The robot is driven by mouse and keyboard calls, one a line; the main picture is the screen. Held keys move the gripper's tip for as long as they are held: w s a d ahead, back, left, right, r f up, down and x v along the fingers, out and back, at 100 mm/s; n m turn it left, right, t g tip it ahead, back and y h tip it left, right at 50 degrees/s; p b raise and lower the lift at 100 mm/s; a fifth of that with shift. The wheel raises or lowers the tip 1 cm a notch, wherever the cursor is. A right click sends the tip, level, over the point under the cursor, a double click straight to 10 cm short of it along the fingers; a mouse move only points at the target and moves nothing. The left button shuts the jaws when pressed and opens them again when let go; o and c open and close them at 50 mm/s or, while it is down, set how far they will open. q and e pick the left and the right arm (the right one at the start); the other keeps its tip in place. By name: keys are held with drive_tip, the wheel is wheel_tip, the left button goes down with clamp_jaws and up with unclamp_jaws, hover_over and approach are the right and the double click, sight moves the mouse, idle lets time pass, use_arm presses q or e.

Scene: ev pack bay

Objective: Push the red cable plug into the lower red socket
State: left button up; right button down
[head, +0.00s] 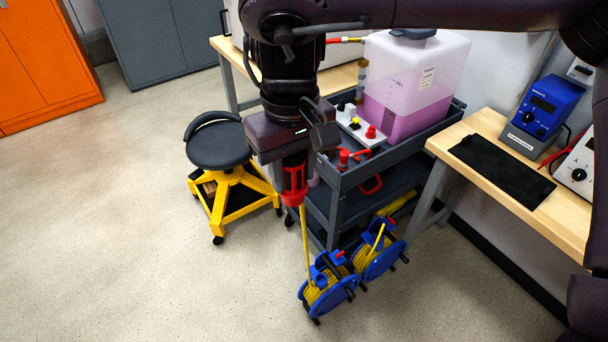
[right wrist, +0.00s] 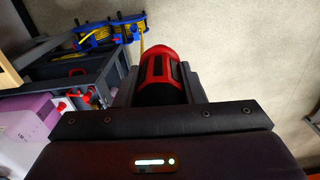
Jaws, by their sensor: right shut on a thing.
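My right gripper (head: 294,172) points down in the head view and is shut on the red cable plug (head: 295,186). A yellow cable runs from the plug down towards a reel. In the right wrist view the red and black plug (right wrist: 158,68) sticks out between the dark fingers. The plug is in the air, left of the grey cart (head: 333,205) and apart from it. A red fitting (head: 344,158) shows at the cart's near edge, and a red piece (head: 371,132) stands on a light box on top. I cannot tell which is the lower red socket. My left gripper is not in view.
Two blue reels with yellow cable (head: 328,285) stand on the floor by the cart. A tank of pink liquid (head: 412,85) stands on the cart. A yellow stool with black seat (head: 218,145) is left of the gripper. The floor at left is clear.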

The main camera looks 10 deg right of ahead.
drive_tip(key=w+a+m, duration=0.3)
drive_tip(key=w+a, duration=0.3)
drive_tip(key=a, duration=0.2)
drive_tip(key=s+d+f+n, duration=0.1)
drive_tip(key=d+f+n, duration=0.2)
drive_tip(key=f+n, duration=0.35)
drive_tip(key=s+d+f+n, duration=0.2)
drive_tip(key=f+n, duration=0.2)
drive_tip(key=n, duration=0.6)
drive_tip(key=w+d+f+m, duration=0.1)
drive_tip(key=d+f+m, duration=0.1)
drive_tip(key=d+m, duration=1.2)
drive_tip(key=m, duration=0.3)
drive_tip(key=shift+w+d, duration=0.15)
drive_tip(key=shift+w, duration=0.05)
drive_tip(key=shift+d, duration=0.1)
